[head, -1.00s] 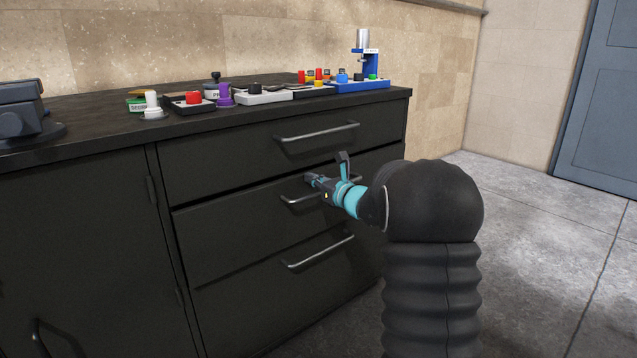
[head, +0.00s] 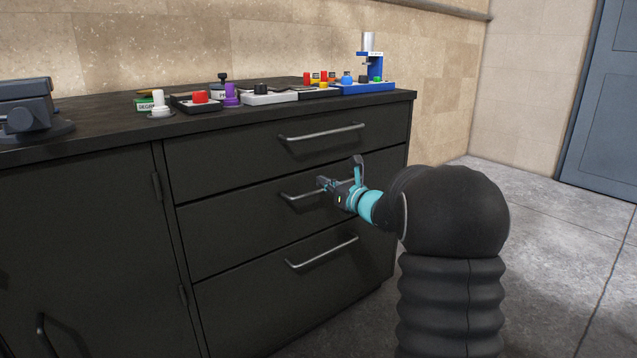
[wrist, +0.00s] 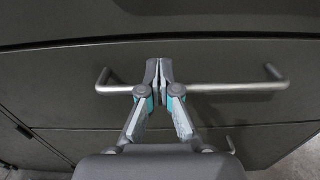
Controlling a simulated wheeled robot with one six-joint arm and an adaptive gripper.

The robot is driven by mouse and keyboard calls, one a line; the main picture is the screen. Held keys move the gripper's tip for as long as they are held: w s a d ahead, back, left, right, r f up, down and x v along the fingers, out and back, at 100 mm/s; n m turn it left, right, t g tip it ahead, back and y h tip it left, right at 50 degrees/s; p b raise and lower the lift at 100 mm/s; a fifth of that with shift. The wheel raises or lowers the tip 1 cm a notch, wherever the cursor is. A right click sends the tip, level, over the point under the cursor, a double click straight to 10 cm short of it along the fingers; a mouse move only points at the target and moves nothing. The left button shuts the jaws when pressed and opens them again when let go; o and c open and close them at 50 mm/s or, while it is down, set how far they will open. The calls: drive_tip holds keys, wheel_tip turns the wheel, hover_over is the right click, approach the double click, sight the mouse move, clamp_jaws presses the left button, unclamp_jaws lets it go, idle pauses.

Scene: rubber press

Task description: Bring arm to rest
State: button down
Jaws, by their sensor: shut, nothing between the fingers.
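My gripper (head: 324,183) is shut and empty in front of the middle drawer (head: 235,221) of the dark cabinet. In the wrist view my gripper's fingertips (wrist: 159,70) are together and overlap the middle drawer's handle (wrist: 225,87) in the picture. I cannot tell whether they touch the bar. The handle also shows in the head view (head: 291,196), with its right part hidden behind my gripper. The middle drawer looks closed, nearly flush with the other fronts.
The top drawer's handle (head: 320,133) and the bottom drawer's handle (head: 322,253) lie above and below my gripper. The countertop (head: 110,136) holds a vise (head: 28,112), several coloured button parts and a blue press (head: 370,66). Open floor (head: 555,230) lies to the right.

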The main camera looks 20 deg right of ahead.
drive_tip(key=v, duration=0.8)
drive_tip(key=s+a+f+n+g+y, duration=0.2)
drive_tip(key=s+a+f+n+g, duration=0.35)
drive_tip(key=f+n, duration=0.35)
drive_tip(key=s+a+f+n+g+h+p, duration=0.1)
drive_tip(key=s+a+n+g, duration=0.2)
drive_tip(key=s+n, duration=0.3)
drive_tip(key=s+a+f+n+g+h, duration=0.1)
drive_tip(key=s+a+f+n+g, duration=0.15)
drive_tip(key=s, duration=0.45)
drive_tip(key=s+a+r+n+g+h+p, duration=0.1)
drive_tip(key=s+r+n+h+p, duration=0.15)
drive_tip(key=s+n, duration=0.45)
drive_tip(key=s+r+n+g+h+p, duration=0.1)
drive_tip(key=s+r+n+g+h, duration=0.15)
drive_tip(key=s+n, duration=0.45)
drive_tip(key=s+a+r+t+h+p, duration=0.1)
drive_tip(key=s+a+r+t, duration=0.2)
drive_tip(key=s+r, duration=0.2)
drive_tip(key=shift+s+a+r+p, duration=0.15)
drive_tip(key=shift+s+r+p, duration=0.25)
drive_tip(key=shift+s, duration=0.2)
drive_tip(key=shift+n, duration=0.25)
